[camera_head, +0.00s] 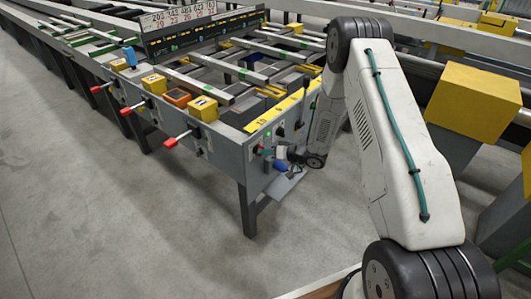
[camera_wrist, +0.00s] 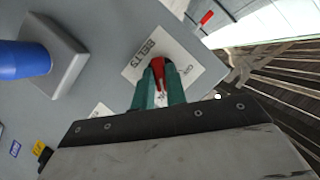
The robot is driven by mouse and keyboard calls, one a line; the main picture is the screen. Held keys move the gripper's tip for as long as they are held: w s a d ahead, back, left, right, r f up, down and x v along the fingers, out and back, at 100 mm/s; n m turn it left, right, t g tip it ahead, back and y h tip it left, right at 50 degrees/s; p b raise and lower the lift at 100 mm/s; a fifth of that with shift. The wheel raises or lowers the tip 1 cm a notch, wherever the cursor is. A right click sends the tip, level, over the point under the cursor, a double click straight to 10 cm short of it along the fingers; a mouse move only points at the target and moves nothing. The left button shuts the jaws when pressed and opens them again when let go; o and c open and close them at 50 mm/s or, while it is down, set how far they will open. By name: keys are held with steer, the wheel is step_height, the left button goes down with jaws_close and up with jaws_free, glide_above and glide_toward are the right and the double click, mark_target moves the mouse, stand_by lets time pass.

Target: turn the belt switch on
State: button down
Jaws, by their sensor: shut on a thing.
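The belt switch (camera_wrist: 157,64) shows in the wrist view as a small red handle on a white label plate (camera_wrist: 143,57) marked BELTS, fixed to a grey panel. The two teal fingers of my gripper (camera_wrist: 159,76) are shut on the red handle, one on each side. The fingers cover part of the handle and of the label, so the switch's exact setting cannot be told. In the head view, my wrist is at the end panel of the runout table (camera_head: 254,158), and the switch cannot be made out there.
A blue knob (camera_wrist: 22,59) on a grey block stands out from the panel left of my fingers. Red-tipped levers (camera_head: 170,142) stick out along the table's side in the head view. Yellow blocks (camera_head: 203,108) sit on its edge. The floor at the left is clear.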

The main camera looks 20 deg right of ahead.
steer(key=shift+d+m+y, duration=0.1)
steer(key=shift+m+y, duration=0.2)
steer(key=shift+m, duration=0.3)
steer(key=c, duration=1.4)
jaws_free()
steer(key=shift+c, duration=0.2)
steer(key=v, duration=0.7)
steer(key=shift+s+d, duration=0.2)
steer(key=shift+d, duration=0.1)
